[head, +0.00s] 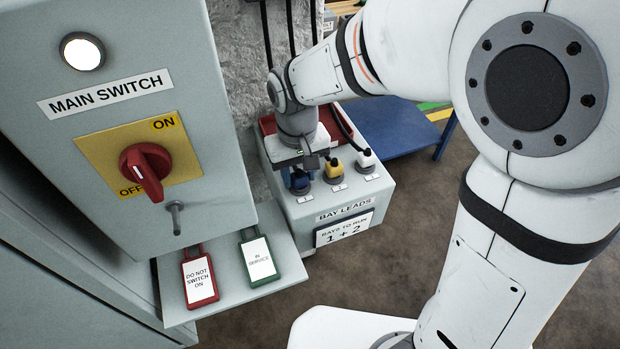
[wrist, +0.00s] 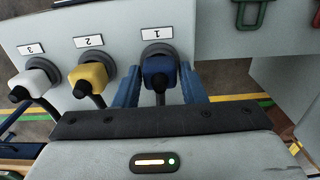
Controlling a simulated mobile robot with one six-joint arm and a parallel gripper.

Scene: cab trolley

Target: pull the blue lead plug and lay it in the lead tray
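The blue lead plug (wrist: 160,72) sits in socket 1 of the grey bay leads box (head: 347,192), its cable hanging in front of it in the wrist view. My gripper (wrist: 161,82) is around it, one blue finger on each side, with a narrow gap appearing between fingers and plug. In the head view my gripper (head: 298,178) comes down over the box's front left and largely hides the blue plug. A red tray (head: 267,124) shows at the back of the box, partly behind my arm.
The yellow plug (head: 333,168) and white plug (head: 366,158) stand in sockets 2 and 3, close beside my gripper. The main switch cabinet (head: 100,50) is at left, with a red tag (head: 200,276) and a green tag (head: 259,258) on the shelf below. A blue table (head: 400,125) stands behind.

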